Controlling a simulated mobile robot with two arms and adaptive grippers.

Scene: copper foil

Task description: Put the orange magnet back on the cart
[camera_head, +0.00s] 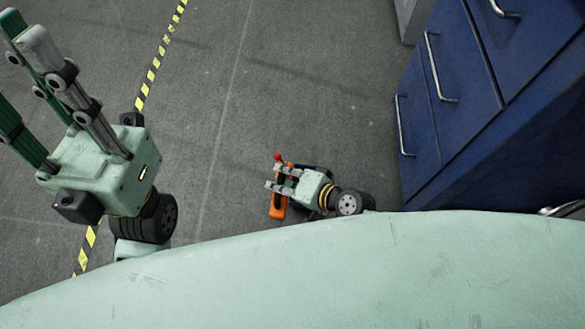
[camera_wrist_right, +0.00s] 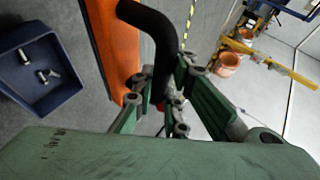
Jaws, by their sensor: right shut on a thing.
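The orange magnet (camera_head: 278,207) is a long orange bar at my right gripper (camera_head: 279,180) in the head view, with a small red tip above it. In the right wrist view the orange magnet (camera_wrist_right: 115,45) stands large at upper left, with a curved black handle. My right gripper (camera_wrist_right: 160,105) is shut on it, its fingers around the handle's lower part; the exact contact is partly hidden. My left gripper (camera_head: 8,70) is at the left of the head view, fingers apart and empty, tips partly cut off. I cannot make out a cart.
Blue drawer cabinets (camera_head: 425,95) with metal handles stand at the right. A yellow-black striped line (camera_head: 154,66) crosses the open grey floor. In the right wrist view, a dark blue bin (camera_wrist_right: 45,108) holds metal parts; a yellow frame (camera_wrist_right: 270,65) with copper-coloured coils (camera_wrist_right: 228,65) is at upper right.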

